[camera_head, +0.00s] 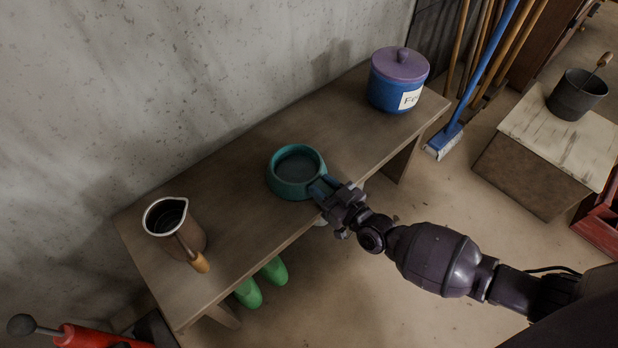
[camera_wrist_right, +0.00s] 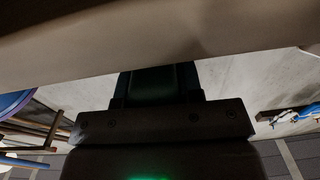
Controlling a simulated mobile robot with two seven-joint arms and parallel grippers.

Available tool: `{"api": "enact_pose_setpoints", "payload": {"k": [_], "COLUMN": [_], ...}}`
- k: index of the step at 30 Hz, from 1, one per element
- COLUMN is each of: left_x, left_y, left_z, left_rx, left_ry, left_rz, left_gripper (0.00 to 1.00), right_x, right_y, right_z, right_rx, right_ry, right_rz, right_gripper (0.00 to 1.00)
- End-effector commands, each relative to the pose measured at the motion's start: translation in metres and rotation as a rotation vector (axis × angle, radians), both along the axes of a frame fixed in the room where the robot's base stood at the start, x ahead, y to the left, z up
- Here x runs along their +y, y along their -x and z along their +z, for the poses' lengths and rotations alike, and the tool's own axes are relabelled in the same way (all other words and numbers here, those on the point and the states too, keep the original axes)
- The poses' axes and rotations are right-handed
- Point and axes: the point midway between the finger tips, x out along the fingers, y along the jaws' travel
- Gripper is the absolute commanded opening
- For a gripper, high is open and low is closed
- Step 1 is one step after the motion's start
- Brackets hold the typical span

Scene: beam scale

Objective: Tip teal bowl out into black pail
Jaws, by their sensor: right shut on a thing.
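The teal bowl (camera_head: 273,185) stands upright on the wooden bench (camera_head: 235,215), near its front edge. Its inside looks dark; I cannot tell what it holds. My right gripper (camera_head: 321,189) is at the bowl's near right rim, shut on it. In the right wrist view the gripper's dark body fills the lower middle, and the grip itself is too dark to make out. A black pail (camera_head: 575,97) stands on a pale-topped wooden box at the right, with a wooden handle grip at its rim. My left gripper is not in view.
A brown jug (camera_head: 188,236) with a wooden handle stands at the bench's left end. A blue canister with a purple lid (camera_head: 399,65) stands at the far right end. Brooms (camera_head: 490,70) lean behind. Open floor lies between bench and box (camera_head: 530,170). Green boots (camera_head: 262,283) stand below the bench.

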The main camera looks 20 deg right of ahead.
Motion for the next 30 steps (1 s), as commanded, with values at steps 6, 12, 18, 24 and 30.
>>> {"api": "enact_pose_setpoints", "payload": {"k": [6, 12, 18, 24, 30], "left_x": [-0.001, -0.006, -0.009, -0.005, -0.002], "left_y": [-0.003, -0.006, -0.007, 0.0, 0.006], "left_z": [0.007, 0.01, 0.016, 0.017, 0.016], "left_rx": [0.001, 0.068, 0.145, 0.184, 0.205], "left_ry": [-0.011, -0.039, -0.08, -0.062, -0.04], "left_rz": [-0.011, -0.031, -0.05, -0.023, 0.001], "left_gripper": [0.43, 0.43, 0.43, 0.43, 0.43], "right_x": [0.0, 0.0, 0.0, 0.0, 0.0], "right_y": [-0.002, -0.005, -0.005, -0.003, -0.002], "right_z": [0.019, 0.066, 0.123, 0.167, 0.193], "right_rx": [-0.008, -0.019, -0.024, -0.019, -0.012], "right_ry": [-0.002, -0.003, -0.003, -0.003, -0.002], "right_rz": [0.0, -0.001, -0.001, -0.002, -0.001], "right_gripper": [0.0, 0.0, 0.0, 0.0, 0.0]}}
